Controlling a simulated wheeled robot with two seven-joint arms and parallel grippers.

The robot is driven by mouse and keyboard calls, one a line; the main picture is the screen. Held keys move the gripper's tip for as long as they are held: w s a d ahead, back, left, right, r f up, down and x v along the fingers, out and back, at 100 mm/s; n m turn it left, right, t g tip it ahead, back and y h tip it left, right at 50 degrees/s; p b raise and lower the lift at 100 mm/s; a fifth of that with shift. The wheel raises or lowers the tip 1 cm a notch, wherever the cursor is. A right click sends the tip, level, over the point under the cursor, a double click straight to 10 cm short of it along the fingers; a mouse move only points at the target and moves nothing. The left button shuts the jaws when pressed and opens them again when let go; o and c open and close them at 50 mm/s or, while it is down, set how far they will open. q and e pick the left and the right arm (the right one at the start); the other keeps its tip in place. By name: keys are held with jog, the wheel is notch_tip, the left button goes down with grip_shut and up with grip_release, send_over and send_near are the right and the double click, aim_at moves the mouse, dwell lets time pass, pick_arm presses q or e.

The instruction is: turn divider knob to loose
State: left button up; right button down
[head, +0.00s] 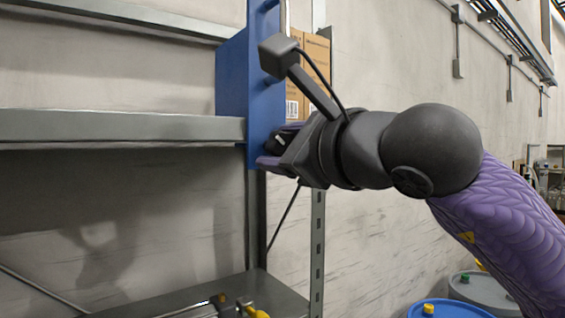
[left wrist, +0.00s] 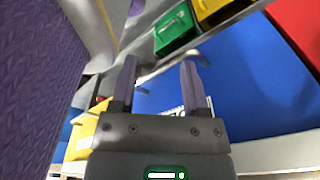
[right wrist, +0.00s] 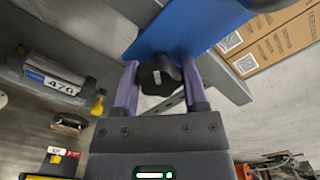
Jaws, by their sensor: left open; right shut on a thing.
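The divider is a blue upright panel (head: 232,80) at the right end of the grey shelf; it also shows in the right wrist view (right wrist: 185,25). The divider knob is a black lobed knob (right wrist: 160,76) with a small white mark, on the near side of the blue panel. My right gripper (right wrist: 158,88) has its purple fingers on either side of the knob, shut on it. In the head view the right gripper (head: 275,150) is at the panel's edge and mostly hides the knob. My left gripper (left wrist: 160,75) is open with nothing between its fingers; it is outside the head view.
Cardboard boxes (head: 316,70) stand behind the blue panel. The grey shelf (head: 120,126) runs left from it. Blue and grey drums (head: 450,309) stand low at the right. Green (left wrist: 175,30) and yellow bins are near the left gripper, with a large blue surface (left wrist: 230,85) beyond it.

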jog(key=n, duration=0.3)
jog(key=shift+b, duration=0.35)
jog(key=n, duration=0.3)
jog(key=shift+n, duration=0.3)
jog(key=n, duration=0.6)
jog(key=shift+r, duration=0.1)
jog(key=n, duration=0.6)
jog(key=shift+n, duration=0.3)
jog(key=n+p, duration=0.1)
jog(key=n, duration=0.3)
jog(key=shift+a, duration=0.1)
jog(key=shift+n, duration=1.4)
jog(key=shift+p, duration=0.3)
